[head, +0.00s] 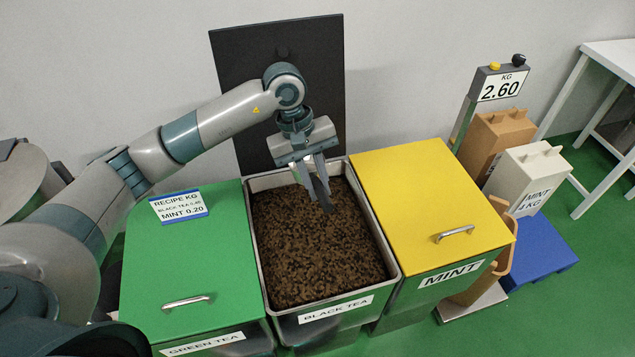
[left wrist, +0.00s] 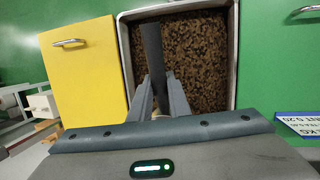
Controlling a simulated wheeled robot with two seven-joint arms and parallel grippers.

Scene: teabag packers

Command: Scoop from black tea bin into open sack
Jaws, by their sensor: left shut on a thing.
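The black tea bin (head: 325,310) is open and holds loose dark brown tea (head: 315,250). My left gripper (head: 318,185) is over the back part of this bin, pointing down. It is shut on a dark scoop (head: 324,196), seen as a long dark bar between the fingers in the left wrist view (left wrist: 152,55). The scoop's lower end is at or just above the tea; I cannot tell which, nor whether it holds tea. A brown open sack (head: 507,240) stands right of the mint bin, mostly hidden by it. My right gripper is out of view.
The green tea bin (head: 190,265) and the yellow mint bin (head: 430,195) are closed, left and right. The black tea lid (head: 240,75) stands up behind. The scale display (head: 500,87) reads 2.60.

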